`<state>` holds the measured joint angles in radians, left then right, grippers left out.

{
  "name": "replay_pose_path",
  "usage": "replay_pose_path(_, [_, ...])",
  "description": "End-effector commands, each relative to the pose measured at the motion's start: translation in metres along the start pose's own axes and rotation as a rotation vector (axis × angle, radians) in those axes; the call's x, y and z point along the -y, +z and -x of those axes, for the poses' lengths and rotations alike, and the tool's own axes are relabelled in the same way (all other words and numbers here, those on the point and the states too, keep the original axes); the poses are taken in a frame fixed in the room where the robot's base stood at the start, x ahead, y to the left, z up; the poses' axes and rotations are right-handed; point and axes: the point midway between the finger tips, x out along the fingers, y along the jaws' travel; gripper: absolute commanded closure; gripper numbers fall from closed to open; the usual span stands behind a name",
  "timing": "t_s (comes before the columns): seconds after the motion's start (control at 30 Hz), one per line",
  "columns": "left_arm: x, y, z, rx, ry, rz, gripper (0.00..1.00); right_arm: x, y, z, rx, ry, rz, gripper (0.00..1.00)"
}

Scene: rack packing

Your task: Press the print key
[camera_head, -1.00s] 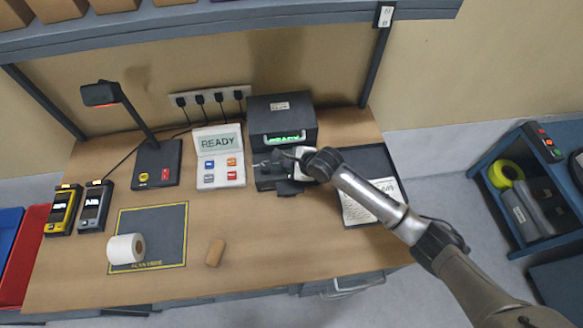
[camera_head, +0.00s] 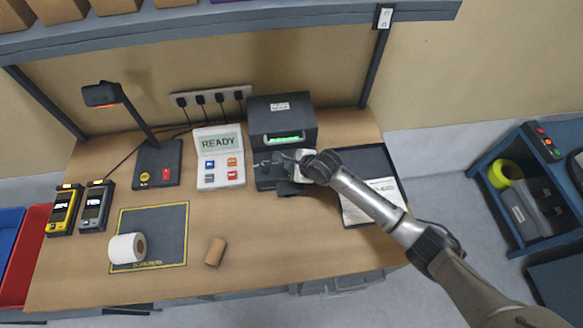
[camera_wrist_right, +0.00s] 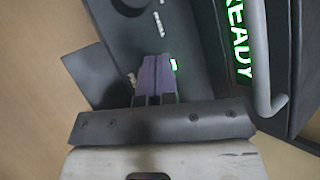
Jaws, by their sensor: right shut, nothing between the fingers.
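The black label printer (camera_head: 283,122) stands at the back of the bench with a green lit display (camera_head: 285,138). In the right wrist view this display (camera_wrist_right: 239,40) reads READY. My right gripper (camera_head: 270,160) is at the printer's low front ledge; its shut, empty purple-grey fingertips (camera_wrist_right: 155,62) point at the dark ledge surface (camera_wrist_right: 135,40). A small green-lit spot (camera_wrist_right: 173,64) shows right beside the fingertips. I cannot tell which mark is the print key, or whether the fingers touch it; the fingers may hide it. My left gripper is out of view.
A white keypad (camera_head: 220,158) reading READY stands left of the printer. A dark tray (camera_head: 376,160) with paper lies to the right. A grey handle bar (camera_wrist_right: 262,60) stands near the fingers. A label roll (camera_head: 127,248) and cardboard tube (camera_head: 215,252) lie in front.

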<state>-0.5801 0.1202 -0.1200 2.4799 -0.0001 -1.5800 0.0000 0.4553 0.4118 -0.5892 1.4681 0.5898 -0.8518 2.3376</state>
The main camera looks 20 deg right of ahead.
Motion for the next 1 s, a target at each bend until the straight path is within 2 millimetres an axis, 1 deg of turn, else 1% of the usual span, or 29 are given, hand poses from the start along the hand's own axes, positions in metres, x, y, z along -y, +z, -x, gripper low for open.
replay_pose_path(0.73, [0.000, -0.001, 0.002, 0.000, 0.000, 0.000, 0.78, -0.003, -0.003, -0.003, -0.001, 0.001, 0.000, 1.00])
replay_pose_path(1.0, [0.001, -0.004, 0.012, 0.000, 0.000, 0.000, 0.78, 0.001, 0.002, 0.002, 0.000, 0.001, -0.001, 1.00])
